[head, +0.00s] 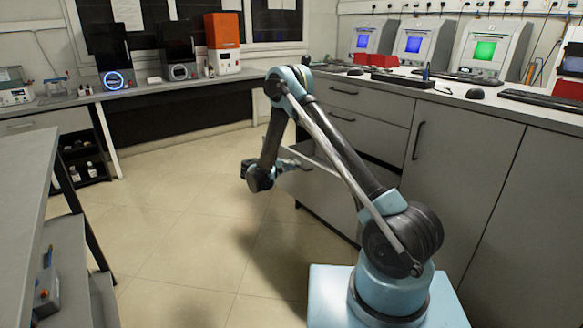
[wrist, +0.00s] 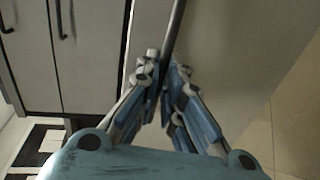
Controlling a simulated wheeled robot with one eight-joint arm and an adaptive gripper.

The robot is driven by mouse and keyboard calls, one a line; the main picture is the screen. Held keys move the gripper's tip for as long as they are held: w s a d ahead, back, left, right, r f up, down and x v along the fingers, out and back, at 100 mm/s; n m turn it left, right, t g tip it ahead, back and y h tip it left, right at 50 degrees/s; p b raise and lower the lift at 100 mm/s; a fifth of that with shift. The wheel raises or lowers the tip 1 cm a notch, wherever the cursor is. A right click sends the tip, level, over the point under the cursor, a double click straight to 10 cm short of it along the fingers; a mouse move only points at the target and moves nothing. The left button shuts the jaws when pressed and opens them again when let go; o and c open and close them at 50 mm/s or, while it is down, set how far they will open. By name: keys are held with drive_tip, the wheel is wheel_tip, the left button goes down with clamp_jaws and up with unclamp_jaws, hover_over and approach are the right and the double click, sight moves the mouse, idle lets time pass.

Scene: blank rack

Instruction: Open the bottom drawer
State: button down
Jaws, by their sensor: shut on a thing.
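The bottom drawer (head: 322,197) is in the lower part of the grey cabinet on the right in the head view. Its front stands out from the cabinet face, so it is partly open. My gripper (head: 291,163) is at the top of this drawer front. In the wrist view, my gripper (wrist: 164,88) is shut on the drawer's dark bar handle (wrist: 175,28), with a finger on each side. The pale drawer front (wrist: 225,50) lies just behind the fingers. The drawer's inside is mostly hidden by my arm in the head view.
Closed drawers (head: 365,133) with bar handles sit above, and a cupboard door (head: 440,160) is to the right. The counter (head: 480,98) holds screens and keyboards. A grey table (head: 25,180) stands at the left. The tiled floor (head: 180,230) between is clear.

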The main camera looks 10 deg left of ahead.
drive_tip(key=shift+a+f, duration=0.1)
drive_tip(key=c, duration=1.8)
unclamp_jaws()
drive_tip(key=shift+o, duration=0.2)
drive_tip(key=v, duration=1.2)
